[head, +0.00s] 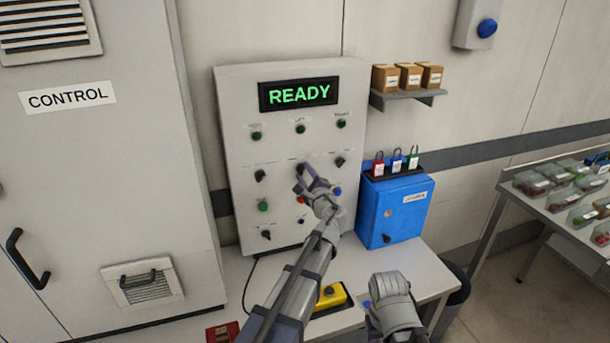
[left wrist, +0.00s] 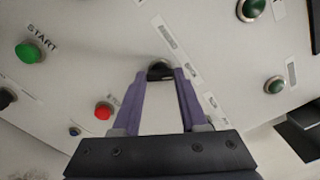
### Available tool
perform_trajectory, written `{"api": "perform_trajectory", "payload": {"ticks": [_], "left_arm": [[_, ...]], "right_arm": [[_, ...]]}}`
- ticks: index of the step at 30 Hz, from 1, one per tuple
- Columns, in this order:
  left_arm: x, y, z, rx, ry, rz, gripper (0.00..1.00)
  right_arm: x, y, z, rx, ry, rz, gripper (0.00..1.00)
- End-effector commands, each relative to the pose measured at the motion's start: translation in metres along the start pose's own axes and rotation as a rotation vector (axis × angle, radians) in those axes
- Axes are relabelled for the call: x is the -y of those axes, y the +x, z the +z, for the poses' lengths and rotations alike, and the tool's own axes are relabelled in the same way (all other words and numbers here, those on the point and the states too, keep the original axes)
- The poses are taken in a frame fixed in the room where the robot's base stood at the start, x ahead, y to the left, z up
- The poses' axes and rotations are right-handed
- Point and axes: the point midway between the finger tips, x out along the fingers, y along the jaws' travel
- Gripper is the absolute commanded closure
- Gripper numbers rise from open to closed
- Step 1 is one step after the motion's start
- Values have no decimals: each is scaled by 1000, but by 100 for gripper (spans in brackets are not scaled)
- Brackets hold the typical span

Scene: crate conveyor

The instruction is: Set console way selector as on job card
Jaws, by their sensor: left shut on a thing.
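The console (head: 235,110) is a light grey upright panel with a lit display (head: 299,94) reading READY in green. A small black selector knob (left wrist: 160,68) sits on the panel face in the left wrist view. My left gripper (head: 300,168) reaches the middle of the panel, its two fingers shut on this knob. In the left wrist view my fingers (left wrist: 161,78) sit on either side of it. The fingers partly hide the knob, and its pointer direction and small labels are unreadable. I cannot pick out a job card. My right gripper's fingers do not show.
A green START button (left wrist: 30,52) and a red button (left wrist: 103,110) are near my fingers. Other dark knobs (head: 260,176) flank them. A blue box (head: 395,212) with padlocks stands right of the console. A yellow control box (head: 331,295) lies on the bench (head: 430,268).

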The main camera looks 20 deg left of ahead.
Motion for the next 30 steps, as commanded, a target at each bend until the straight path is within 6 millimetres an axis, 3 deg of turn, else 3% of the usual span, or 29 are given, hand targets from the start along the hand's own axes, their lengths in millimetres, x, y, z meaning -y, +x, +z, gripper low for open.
{"api": "perform_trajectory", "payload": {"ticks": [30], "left_arm": [[-1, -1, 0, 0, -961, 2, 100]], "right_arm": [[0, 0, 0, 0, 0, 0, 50]]}}
